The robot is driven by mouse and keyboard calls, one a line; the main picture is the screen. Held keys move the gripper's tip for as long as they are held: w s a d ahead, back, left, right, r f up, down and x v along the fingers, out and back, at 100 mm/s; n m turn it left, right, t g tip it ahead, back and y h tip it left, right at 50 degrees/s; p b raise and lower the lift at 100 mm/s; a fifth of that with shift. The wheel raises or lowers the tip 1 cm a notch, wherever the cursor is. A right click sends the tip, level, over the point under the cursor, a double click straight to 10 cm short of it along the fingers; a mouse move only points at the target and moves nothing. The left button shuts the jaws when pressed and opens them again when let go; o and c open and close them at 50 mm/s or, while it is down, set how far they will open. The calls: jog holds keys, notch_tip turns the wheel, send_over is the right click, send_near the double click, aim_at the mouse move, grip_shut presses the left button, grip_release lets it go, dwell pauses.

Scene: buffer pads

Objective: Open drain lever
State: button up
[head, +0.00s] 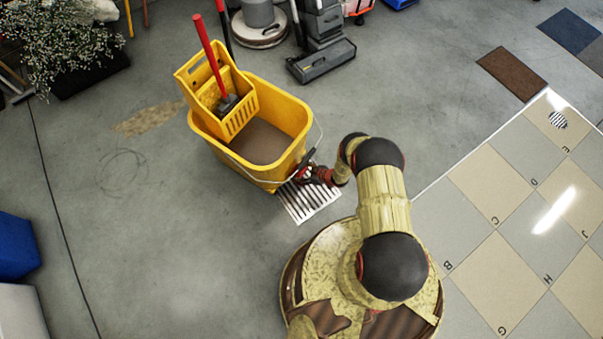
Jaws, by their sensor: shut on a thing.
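A yellow mop bucket (290,108) with a wringer (238,118) stands on the grey floor, holding brownish water. My gripper (305,175) is at the bucket's lower right side, low by the wall. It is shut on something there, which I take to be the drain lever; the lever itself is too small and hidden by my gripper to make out. A metal floor grate (303,208) lies just below the gripper, next to the bucket. The bucket's thin wire handle (318,138) hangs beside the gripper.
Grey floor machines (322,55) stand behind the bucket. Lettered tiles (500,200) cover the right side. A blue box (15,247) is at the left edge.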

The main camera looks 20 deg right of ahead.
jog(key=shift+w+a+r+g+h, duration=0.15)
jog(key=shift+r+g+h, duration=0.15)
jog(key=shift+g, duration=0.2)
jog(key=shift+w+a+r+g+h, duration=0.1)
jog(key=shift+r+g+h, duration=0.05)
jog(key=shift+g+h, duration=0.3)
jog(key=o, duration=1.2)
jog(key=shift+c, duration=0.2)
jog(key=shift+d+r, duration=0.1)
jog(key=v, duration=1.1)
jog(key=shift+s+r, duration=0.2)
jog(key=shift+r, duration=0.15)
jog(key=shift+d, duration=0.2)
